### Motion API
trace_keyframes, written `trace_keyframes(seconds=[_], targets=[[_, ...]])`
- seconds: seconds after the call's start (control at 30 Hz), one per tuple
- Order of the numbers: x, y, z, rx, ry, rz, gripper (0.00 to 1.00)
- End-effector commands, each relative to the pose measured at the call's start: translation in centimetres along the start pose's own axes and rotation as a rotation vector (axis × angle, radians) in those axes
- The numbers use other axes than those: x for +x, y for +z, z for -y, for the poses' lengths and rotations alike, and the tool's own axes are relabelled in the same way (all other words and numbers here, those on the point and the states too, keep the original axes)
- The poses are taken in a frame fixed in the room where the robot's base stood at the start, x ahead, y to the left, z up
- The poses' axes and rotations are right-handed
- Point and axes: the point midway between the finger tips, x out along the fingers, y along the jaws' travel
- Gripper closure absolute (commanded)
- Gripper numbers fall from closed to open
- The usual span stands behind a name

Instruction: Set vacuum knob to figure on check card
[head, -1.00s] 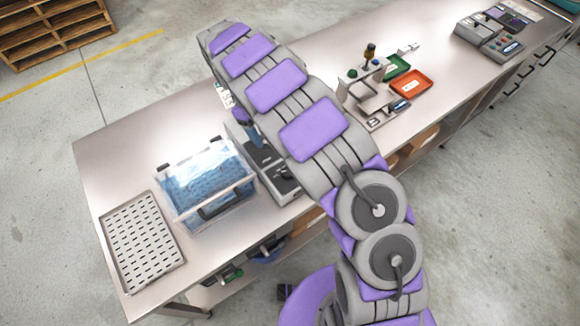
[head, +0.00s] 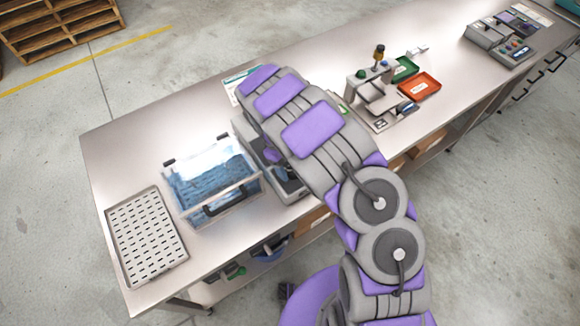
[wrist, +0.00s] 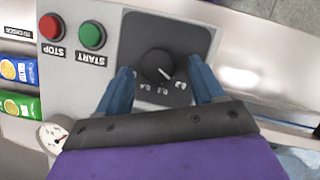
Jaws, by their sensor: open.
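The black round knob (wrist: 157,65) sits on a dark panel with small pale marks along its lower side in the wrist view. A white card with a green strip (head: 229,88) lies behind the machine, partly covered by my arm. Its figure is unreadable.
A red STOP button (wrist: 51,26) and green START button (wrist: 91,36) are left of the knob. A gauge (wrist: 52,137) and blue and green packs (wrist: 18,104) are further left. A clear bin (head: 215,208) and slotted tray (head: 146,238) stand left of the machine.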

Motion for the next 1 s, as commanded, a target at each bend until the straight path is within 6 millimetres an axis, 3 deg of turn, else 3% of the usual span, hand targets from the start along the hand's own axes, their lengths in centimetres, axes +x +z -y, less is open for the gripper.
trace_keyframes(seconds=[0.4,1.0], targets=[[0.91,0.17,-0.07,0.001,-0.002,0.000,0.32],[0.86,0.08,0.00,0.001,-0.001,0.000,0.87]])
